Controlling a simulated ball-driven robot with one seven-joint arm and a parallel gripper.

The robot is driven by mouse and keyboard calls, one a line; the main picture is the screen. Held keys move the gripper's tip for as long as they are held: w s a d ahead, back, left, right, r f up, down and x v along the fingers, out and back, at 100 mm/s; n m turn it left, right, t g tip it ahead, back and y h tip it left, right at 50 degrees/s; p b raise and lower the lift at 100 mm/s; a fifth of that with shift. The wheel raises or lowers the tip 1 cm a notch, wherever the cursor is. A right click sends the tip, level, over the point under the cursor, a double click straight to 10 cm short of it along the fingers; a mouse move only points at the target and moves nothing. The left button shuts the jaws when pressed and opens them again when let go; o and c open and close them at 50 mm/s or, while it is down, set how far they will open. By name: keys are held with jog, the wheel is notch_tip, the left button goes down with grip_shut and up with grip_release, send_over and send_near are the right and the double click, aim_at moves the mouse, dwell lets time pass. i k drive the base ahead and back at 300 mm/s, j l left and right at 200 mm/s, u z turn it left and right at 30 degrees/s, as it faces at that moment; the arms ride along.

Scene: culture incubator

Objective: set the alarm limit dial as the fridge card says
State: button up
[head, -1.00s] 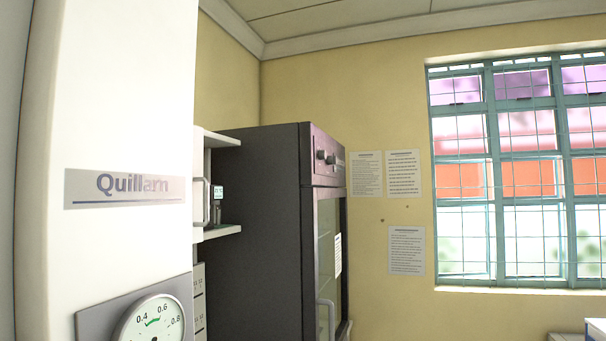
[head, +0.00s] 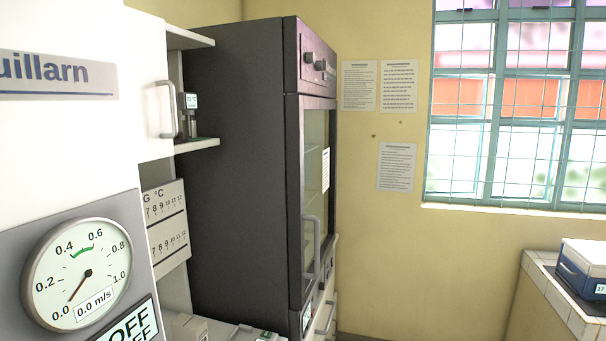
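A tall dark cabinet (head: 235,150) with a glass door (head: 316,170) stands in the middle of the head view. Two knobs (head: 315,62) sit on its upper front panel, seen at a steep angle, so their settings cannot be read. A white card (head: 326,170) is on the glass door, too oblique to read. I cannot tell whether either knob is the alarm limit dial, or whether this cabinet is the fridge. My gripper is not in view.
A white unit with a round gauge (head: 78,272) reading 0.0 m/s stands close at left. Shelves with a small display device (head: 188,115) sit behind it. Paper sheets (head: 397,166) hang on the wall. A blue-and-white box (head: 583,270) stands on a tiled counter (head: 548,288) at right.

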aim_at(311, 56)
jog(key=i+l+u, duration=0.35)
jog(key=l, duration=0.4)
jog(key=i+l+u, duration=0.2)
jog(key=l, duration=0.2)
jog(key=i+l+u, duration=0.2)
jog(key=l+u, duration=0.15)
jog(key=l, duration=0.2)
jog(key=i+l+u, duration=0.1)
jog(key=l+u, duration=0.25)
jog(key=l, duration=0.25)
jog(key=l+u, duration=0.35)
jog(key=l, duration=0.25)
jog(key=k+l+u, duration=0.4)
jog(key=l, duration=0.25)
jog(key=k, duration=0.1)
